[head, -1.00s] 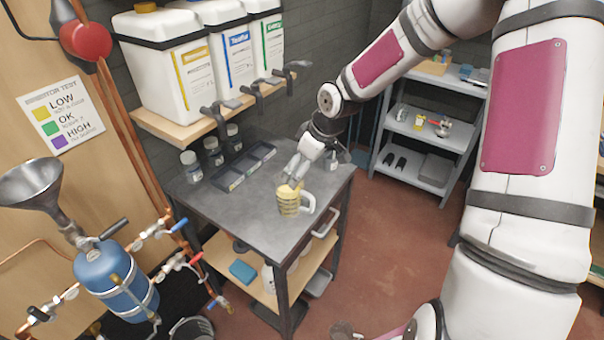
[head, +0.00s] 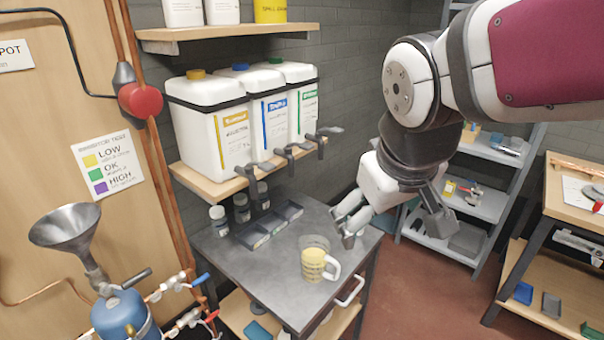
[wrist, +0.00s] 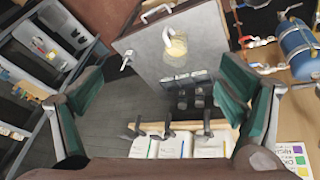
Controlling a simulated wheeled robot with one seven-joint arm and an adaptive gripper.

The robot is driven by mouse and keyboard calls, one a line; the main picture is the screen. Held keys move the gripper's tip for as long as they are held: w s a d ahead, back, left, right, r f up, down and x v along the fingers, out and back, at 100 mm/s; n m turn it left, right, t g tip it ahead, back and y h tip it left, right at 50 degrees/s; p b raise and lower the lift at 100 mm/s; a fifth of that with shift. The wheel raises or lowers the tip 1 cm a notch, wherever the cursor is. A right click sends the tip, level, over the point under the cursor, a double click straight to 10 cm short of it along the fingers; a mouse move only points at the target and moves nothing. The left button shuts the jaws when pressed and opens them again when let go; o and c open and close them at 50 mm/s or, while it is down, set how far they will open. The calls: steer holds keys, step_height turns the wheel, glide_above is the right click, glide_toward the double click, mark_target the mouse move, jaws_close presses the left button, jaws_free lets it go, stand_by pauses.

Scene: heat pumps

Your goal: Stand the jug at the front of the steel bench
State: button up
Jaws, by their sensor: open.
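The jug (head: 313,265) stands upright on the steel bench (head: 262,294), near its front right part. It has a clear body, yellowish contents and a white handle on its right side. It also shows in the wrist view (wrist: 177,47), beyond my fingers. My gripper (head: 392,228) is open and empty, above and to the right of the jug, apart from it. In the wrist view its green-padded fingers (wrist: 165,100) are spread wide, with nothing between them.
A dark divided tray (head: 270,228) and several small jars (head: 241,208) stand at the bench's back. Large white canisters with taps (head: 292,150) sit on a shelf above. A funnel and blue tank (head: 122,318) are at left. Grey shelving (head: 470,205) stands behind at right.

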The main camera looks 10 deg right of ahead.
steer(key=s+a+r+m+y, duration=0.1)
steer(key=s+r, duration=0.1)
steer(key=s, duration=0.5)
steer(key=shift+a+m+t+y, duration=0.3)
steer(key=shift+a+t, duration=0.05)
steer(key=shift+t, duration=0.05)
